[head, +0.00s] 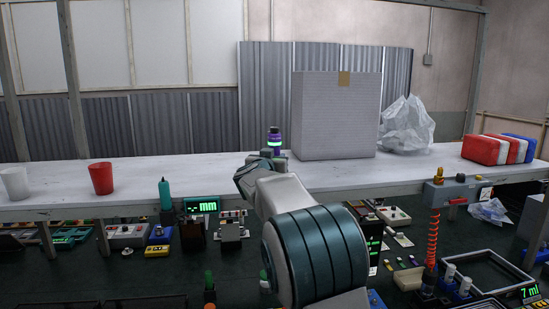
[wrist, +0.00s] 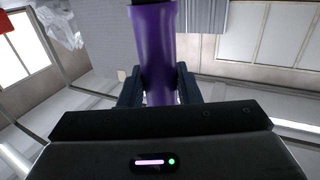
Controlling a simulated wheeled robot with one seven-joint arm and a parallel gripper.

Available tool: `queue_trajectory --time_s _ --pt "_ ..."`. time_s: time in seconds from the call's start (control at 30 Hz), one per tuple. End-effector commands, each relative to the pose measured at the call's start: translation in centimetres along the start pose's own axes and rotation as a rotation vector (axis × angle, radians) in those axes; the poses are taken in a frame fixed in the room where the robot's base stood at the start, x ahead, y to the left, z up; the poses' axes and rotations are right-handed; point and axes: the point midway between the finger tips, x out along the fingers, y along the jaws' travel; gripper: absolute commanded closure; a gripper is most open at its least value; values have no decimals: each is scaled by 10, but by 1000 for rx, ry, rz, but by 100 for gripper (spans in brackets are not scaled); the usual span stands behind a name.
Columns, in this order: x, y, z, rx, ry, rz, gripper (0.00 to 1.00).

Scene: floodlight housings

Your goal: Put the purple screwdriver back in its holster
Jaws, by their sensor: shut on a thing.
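A white bench (head: 235,168) runs across the view. A large pale box (head: 336,115), a clear plastic bag (head: 406,126) and red, white and blue packs (head: 499,149) stand on it. A red cup (head: 101,178) is at left. Small devices crowd the dark lower area.

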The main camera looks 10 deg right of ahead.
Motion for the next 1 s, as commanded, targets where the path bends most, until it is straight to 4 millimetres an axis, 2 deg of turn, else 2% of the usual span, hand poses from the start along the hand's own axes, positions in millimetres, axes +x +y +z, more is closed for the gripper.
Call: queue_trajectory --time_s 1.0 --pt "0 0 21 1 3 1 97"
